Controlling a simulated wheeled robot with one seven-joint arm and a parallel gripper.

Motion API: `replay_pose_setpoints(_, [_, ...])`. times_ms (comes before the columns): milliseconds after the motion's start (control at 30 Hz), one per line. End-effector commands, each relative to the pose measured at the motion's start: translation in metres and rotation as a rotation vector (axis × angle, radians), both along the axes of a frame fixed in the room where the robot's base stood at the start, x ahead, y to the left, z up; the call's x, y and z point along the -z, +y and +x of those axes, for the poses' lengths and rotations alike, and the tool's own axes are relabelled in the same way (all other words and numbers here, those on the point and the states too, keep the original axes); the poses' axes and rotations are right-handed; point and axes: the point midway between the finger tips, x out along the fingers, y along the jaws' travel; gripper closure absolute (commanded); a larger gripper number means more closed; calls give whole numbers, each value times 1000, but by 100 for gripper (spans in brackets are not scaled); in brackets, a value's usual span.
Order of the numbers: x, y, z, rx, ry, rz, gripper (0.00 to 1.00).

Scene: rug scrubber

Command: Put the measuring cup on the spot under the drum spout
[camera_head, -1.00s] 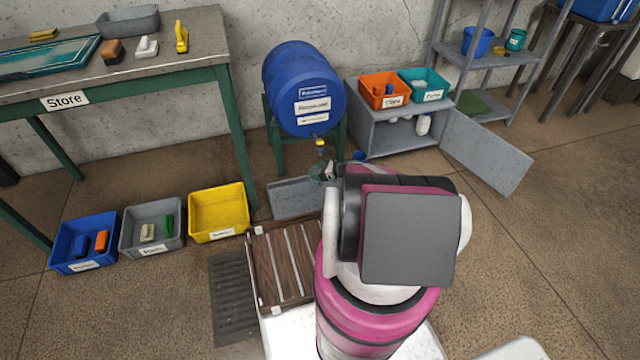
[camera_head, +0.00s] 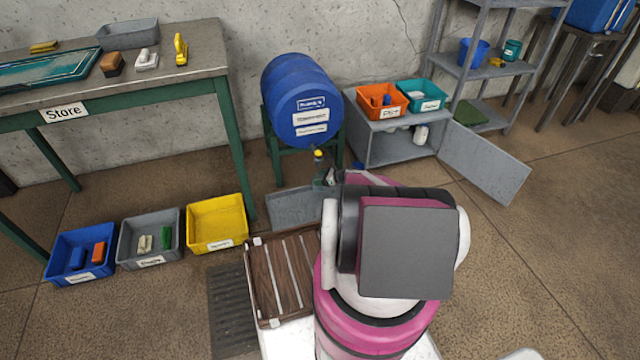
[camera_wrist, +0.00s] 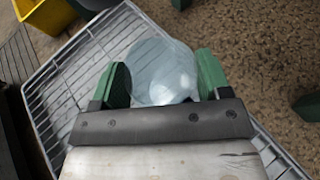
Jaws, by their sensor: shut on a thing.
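The measuring cup (camera_wrist: 160,75) is clear, pale and translucent in the wrist view. My gripper (camera_wrist: 160,82) is shut on it, with one green finger on each side. The cup is over the wire-topped grey tray (camera_wrist: 68,72); I cannot tell how high. In the head view the blue drum (camera_head: 298,100) lies on a green stand, with a yellow-topped spout (camera_head: 318,155) at its front. The tray (camera_head: 290,208) is on the floor below the spout. My arm hides most of the cup and the tray's right part there.
Yellow (camera_head: 217,222), grey (camera_head: 150,238) and blue (camera_head: 80,255) bins stand to the left. A grey cabinet (camera_head: 392,145) with an open door (camera_head: 485,160) stands to the right. Floor at right is clear.

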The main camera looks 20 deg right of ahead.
Motion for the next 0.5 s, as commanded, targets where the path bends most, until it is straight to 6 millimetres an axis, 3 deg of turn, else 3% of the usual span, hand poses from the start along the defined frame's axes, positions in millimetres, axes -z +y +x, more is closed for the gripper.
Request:
replay_pose_setpoints(200, [31, 0, 1, 0, 0, 0, 53])
replay_pose_setpoints(500, [32, 0, 0, 0, 0, 0, 53])
